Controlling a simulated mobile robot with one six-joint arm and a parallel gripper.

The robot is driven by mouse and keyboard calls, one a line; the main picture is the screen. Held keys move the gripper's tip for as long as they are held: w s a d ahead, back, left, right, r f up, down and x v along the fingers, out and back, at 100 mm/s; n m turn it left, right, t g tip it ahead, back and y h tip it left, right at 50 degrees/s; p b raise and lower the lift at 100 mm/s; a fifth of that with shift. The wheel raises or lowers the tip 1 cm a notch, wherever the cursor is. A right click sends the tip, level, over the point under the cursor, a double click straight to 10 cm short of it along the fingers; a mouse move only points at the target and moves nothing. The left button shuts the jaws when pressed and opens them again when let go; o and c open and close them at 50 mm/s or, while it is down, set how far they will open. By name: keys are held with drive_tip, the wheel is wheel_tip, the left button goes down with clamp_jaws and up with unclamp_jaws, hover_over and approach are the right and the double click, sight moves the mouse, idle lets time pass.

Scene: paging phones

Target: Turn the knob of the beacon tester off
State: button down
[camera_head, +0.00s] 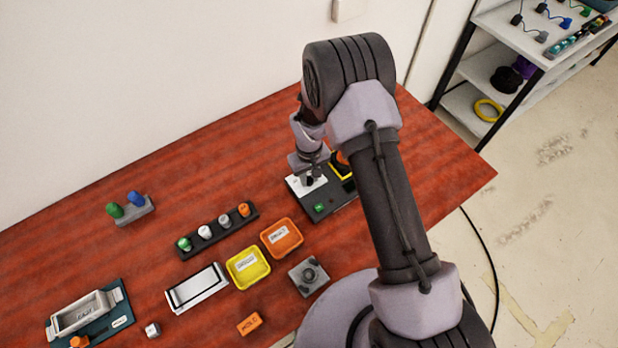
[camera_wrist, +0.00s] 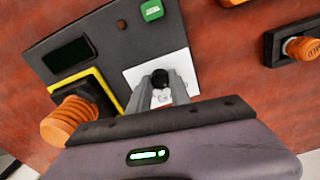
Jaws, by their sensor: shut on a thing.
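The beacon tester is a dark panel (camera_wrist: 105,40) on the red-brown table, with a white plate (camera_wrist: 188,60), a green button (camera_wrist: 152,10), a dark display (camera_wrist: 66,56) and a yellow-edged socket holding an orange ribbed part (camera_wrist: 68,121). Its knob (camera_wrist: 160,78) is black and round, on the white plate. My gripper (camera_wrist: 161,84) is over the plate with its fingers shut on the knob. In the head view the tester (camera_head: 319,207) lies under my gripper (camera_head: 309,180), and my wrist and arm hide part of it. The knob's pointing direction cannot be made out.
Left of the tester stand a dark rack (camera_head: 218,232) of several coloured plugs, an orange tray (camera_head: 297,238) and a yellow tray (camera_head: 231,267). A grey box with a round black top (camera_head: 297,284) is nearer. The back of the table is mostly clear.

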sight(309, 179)
drive_tip(key=shift+w+n, duration=0.1)
drive_tip(key=shift+n, duration=0.5)
drive_tip(key=shift+r, duration=0.1)
drive_tip(key=c, duration=1.2)
unclamp_jaws()
wheel_tip(309, 179, up, 17)
drive_tip(key=shift+r+p, duration=0.15)
drive_tip(key=shift+p, duration=0.65)
